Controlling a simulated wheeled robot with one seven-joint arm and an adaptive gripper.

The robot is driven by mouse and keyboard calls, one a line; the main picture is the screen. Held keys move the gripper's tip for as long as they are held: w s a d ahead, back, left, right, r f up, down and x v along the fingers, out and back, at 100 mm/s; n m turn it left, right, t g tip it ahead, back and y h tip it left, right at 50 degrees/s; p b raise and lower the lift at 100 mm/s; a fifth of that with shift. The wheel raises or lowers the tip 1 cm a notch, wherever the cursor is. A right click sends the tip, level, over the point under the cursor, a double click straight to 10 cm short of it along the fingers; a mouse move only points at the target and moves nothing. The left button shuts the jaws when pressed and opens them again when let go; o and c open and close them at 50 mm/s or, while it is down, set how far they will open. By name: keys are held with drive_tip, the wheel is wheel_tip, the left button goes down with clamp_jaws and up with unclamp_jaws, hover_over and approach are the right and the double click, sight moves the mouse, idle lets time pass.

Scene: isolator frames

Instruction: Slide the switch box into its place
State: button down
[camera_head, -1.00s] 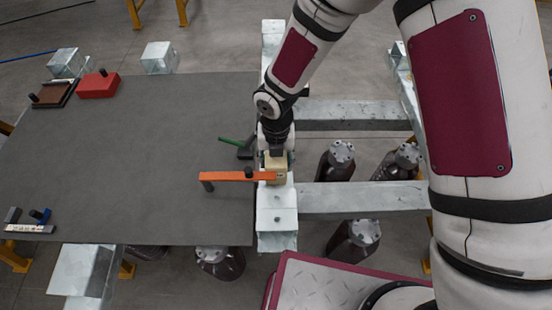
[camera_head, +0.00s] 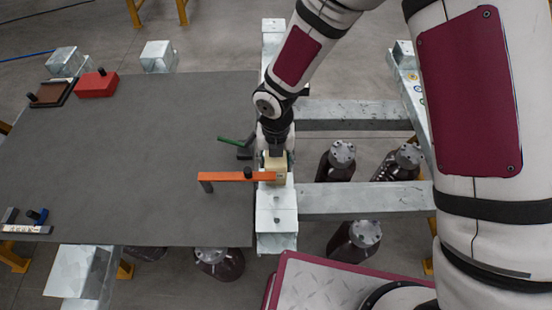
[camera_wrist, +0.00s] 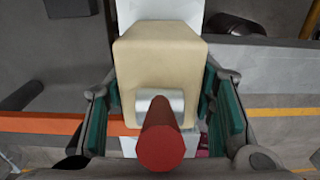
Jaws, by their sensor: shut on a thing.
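The switch box is a cream block (camera_wrist: 160,60) with a silver collar and a red round knob (camera_wrist: 163,145), filling the middle of the wrist view. In the head view the switch box (camera_head: 276,166) shows small, above the galvanised frame beam (camera_head: 276,220) at the table's right edge. My gripper (camera_wrist: 165,108) has its green-padded fingers on both sides of the box and is shut on it. In the head view my gripper (camera_head: 275,154) points down. The box's underside is hidden, so I cannot tell whether it touches the beam.
An orange bar (camera_head: 225,177) reaches from the dark table (camera_head: 130,150) to the box's near side. A green bar (camera_head: 232,141) lies just beyond. A red block (camera_head: 97,84) and a brown plate (camera_head: 52,93) sit at the far left. Dark cylinders (camera_head: 337,162) stand below the frame.

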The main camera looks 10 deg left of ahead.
drive_tip(key=c, duration=0.6)
unclamp_jaws()
drive_tip(key=shift+c, duration=0.2)
drive_tip(key=shift+c, duration=0.9)
drive_tip(key=shift+r, duration=0.1)
drive_tip(key=shift+r+p, duration=1.7)
drive_tip(key=shift+r, duration=3.2)
